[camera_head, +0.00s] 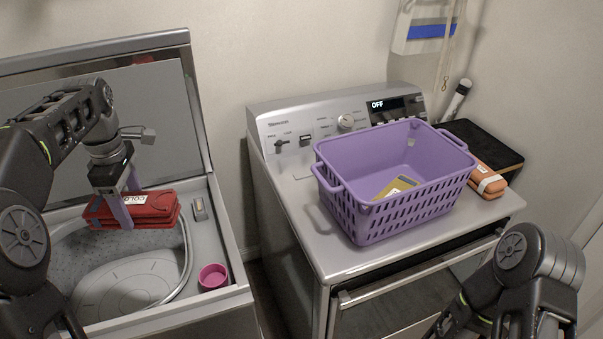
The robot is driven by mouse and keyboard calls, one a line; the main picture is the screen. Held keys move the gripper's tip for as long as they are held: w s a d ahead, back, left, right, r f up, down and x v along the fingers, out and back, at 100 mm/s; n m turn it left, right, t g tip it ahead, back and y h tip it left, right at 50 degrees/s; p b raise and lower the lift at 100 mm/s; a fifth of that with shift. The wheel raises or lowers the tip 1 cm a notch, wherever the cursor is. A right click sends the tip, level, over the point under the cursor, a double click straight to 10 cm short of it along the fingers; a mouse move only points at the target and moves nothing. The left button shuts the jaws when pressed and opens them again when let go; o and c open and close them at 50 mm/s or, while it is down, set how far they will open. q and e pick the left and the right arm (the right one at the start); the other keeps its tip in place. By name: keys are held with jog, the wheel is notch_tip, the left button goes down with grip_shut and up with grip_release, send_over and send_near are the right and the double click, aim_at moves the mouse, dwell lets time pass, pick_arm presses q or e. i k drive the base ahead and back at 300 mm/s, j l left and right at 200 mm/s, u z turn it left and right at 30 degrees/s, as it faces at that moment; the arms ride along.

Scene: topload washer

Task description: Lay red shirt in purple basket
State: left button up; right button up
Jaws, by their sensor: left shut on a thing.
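The red shirt (156,208) is a folded bundle with a white "COLD" label. My left gripper (121,205) is shut on the red shirt near its left end and holds it above the open tub of the top-load washer (230,250). The purple basket (405,212) stands upright on the machine to the right, well apart from the shirt. A yellow and grey item (396,187) lies inside the basket. My right arm shows at the bottom right, but its gripper is outside the picture.
The machine under the basket has a raised control panel (330,125) at its back. A folded orange item (487,178) lies right of the basket. A pink cup (213,276) sits on the washer's rim. The washer's open lid (150,110) stands at the back left. A gap separates the machines.

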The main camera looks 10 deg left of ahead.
aim_at(373, 186)
jog(key=i+l+u, duration=0.1)
jog(key=l+u, duration=0.25)
jog(key=l, duration=1.35)
jog(key=k+l+u, duration=0.1)
jog(key=l+u, duration=0.3)
jog(key=l, duration=1.35)
jog(key=i+l, duration=0.7)
jog(key=i, duration=0.25)
jog(key=l+z, duration=0.05)
